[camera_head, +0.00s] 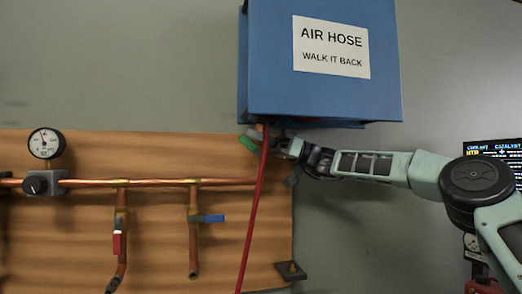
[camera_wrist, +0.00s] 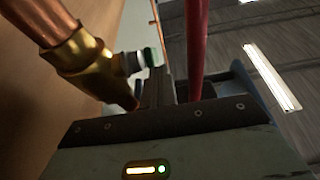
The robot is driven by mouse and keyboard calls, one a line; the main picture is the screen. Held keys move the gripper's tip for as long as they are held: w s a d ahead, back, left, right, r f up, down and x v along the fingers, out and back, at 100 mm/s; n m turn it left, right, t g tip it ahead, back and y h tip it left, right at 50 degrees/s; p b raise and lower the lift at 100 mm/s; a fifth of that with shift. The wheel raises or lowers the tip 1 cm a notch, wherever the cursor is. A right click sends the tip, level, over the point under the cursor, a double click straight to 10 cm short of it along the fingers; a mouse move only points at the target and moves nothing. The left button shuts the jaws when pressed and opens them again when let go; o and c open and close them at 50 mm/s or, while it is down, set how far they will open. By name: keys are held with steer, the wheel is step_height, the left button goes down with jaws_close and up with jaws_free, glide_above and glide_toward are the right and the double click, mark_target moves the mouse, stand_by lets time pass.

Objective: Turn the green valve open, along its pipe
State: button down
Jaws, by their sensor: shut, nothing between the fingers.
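The green valve handle (camera_head: 248,143) shows as a small tilted piece under the blue box in the head view. My gripper (camera_head: 270,140) is shut, just right of it; whether they touch cannot be told. In the wrist view, a brass valve body (camera_wrist: 85,55) on a copper pipe (camera_wrist: 45,20) stands at left. A small green part (camera_wrist: 152,57) shows beside my shut gripper fingers (camera_wrist: 158,88). Most of the handle is hidden, so its angle to the pipe is unclear.
A red hose (camera_head: 254,205) hangs close to my gripper; it also shows in the wrist view (camera_wrist: 196,45). The blue air hose box (camera_head: 270,85) is just above. A blue-handled valve (camera_head: 212,218), red-handled valve (camera_head: 117,243) and gauge (camera_head: 45,143) are left.

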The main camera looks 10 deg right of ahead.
steer(key=shift+a+f+h, duration=0.1)
steer(key=shift+a+h, duration=0.1)
steer(key=shift+h, duration=0.1)
stand_by(1.2)
steer(key=b+v, duration=0.3)
steer(key=v, duration=1.4)
steer(key=shift+d, duration=0.25)
